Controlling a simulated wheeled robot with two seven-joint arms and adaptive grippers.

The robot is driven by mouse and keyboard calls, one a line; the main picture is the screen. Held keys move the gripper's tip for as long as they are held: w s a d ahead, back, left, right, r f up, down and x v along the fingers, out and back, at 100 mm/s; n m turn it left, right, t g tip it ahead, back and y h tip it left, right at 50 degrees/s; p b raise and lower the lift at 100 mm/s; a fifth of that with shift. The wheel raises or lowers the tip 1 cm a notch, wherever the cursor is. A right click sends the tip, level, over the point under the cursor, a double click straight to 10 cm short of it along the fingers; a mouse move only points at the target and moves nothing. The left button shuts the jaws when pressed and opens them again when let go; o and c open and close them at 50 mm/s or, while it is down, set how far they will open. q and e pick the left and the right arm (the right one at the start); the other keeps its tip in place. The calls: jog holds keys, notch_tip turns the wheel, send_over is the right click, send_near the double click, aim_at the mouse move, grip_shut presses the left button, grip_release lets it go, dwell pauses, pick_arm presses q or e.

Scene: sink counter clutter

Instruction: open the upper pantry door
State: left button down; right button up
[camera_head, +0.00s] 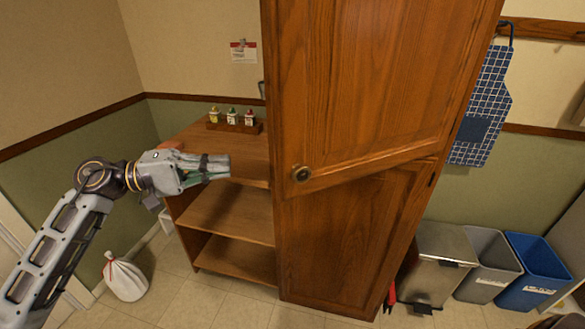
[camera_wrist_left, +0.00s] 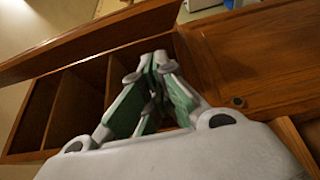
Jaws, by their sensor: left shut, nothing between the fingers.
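The tall wooden pantry has an upper door (camera_head: 385,75) with a round dark knob (camera_head: 301,173) at its lower left corner. This door's bottom edge slants up to the right, unlike the lower door's (camera_head: 330,240) base line, so the upper door looks swung partly out, hinged at the right. It hides the pantry's inside. My left gripper (camera_head: 228,167) is shut and empty, left of the knob and apart from it, in front of the low shelf. In the left wrist view its fingertips (camera_wrist_left: 155,68) meet; a knob (camera_wrist_left: 238,101) shows on a wooden panel to the right. My right gripper is out of view.
A low open wooden shelf (camera_head: 230,213) stands left of the pantry, with a rack of small bottles (camera_head: 233,121) on top. A white bag (camera_head: 124,278) sits on the floor. A metal bin (camera_head: 440,262), a grey bin (camera_head: 487,262) and a blue bin (camera_head: 540,268) stand at right.

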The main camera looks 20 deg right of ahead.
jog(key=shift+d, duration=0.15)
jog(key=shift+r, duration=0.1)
pick_arm(q)
jog(key=shift+d, duration=0.1)
jog(key=s+d+p, duration=0.4)
jog(key=s+d, duration=0.1)
jog(key=d, duration=0.5)
jog(key=shift+s+d, duration=0.15)
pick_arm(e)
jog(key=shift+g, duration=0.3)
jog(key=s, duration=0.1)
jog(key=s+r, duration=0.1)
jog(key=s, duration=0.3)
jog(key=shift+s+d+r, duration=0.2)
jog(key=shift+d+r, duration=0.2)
